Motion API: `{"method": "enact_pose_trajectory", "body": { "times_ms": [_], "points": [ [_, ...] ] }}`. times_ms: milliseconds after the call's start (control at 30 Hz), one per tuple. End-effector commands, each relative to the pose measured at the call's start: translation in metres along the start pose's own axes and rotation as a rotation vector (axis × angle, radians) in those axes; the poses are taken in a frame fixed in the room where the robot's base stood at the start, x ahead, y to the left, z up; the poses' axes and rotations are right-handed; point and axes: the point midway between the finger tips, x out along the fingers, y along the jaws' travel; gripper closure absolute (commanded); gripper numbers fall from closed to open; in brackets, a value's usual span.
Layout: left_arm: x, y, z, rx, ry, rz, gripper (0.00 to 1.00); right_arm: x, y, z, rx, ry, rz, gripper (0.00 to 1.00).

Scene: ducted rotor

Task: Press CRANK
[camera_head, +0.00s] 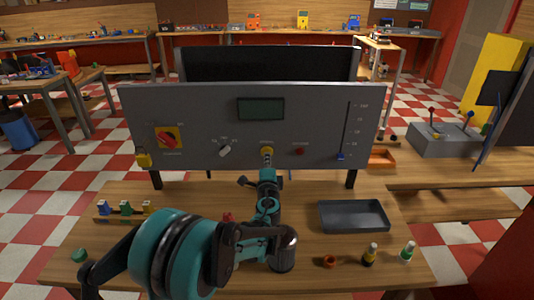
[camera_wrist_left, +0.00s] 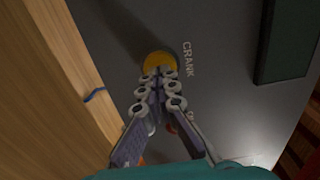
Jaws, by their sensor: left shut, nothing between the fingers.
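The CRANK button is a round yellow button (camera_head: 267,150) low in the middle of the grey control panel (camera_head: 207,112). In the left wrist view the same yellow button (camera_wrist_left: 158,60) sits beside the printed word CRANK. My left gripper (camera_head: 267,162) is in front of the panel at the button. In the left wrist view the left gripper (camera_wrist_left: 160,76) is shut and empty, its fingertips overlapping the button's near edge. I cannot tell whether they touch it or whether it is pushed in. My right gripper is in neither view.
The panel also carries a red rotary switch (camera_head: 168,138), a knob (camera_head: 225,150), a red button (camera_head: 299,151), a dark display (camera_head: 261,108) and a blue-handled slider (camera_head: 340,156). A dark tray (camera_head: 353,230) and small bottles (camera_head: 408,251) stand on the bench at right.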

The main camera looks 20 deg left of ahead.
Motion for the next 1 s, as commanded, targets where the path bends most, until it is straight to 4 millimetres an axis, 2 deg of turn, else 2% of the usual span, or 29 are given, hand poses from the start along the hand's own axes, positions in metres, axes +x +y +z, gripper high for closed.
{"method": "enact_pose_trajectory", "body": {
  "times_ms": [600, 1000],
  "points": [
    [-0.051, 0.0, 0.0, 0.0, 0.0, 0.0, 1.0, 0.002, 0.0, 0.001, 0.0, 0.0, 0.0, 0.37],
    [-0.055, 0.0, 0.0, 0.0, -0.001, 0.0, 1.0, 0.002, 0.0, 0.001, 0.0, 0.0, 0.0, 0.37]
  ]
}}
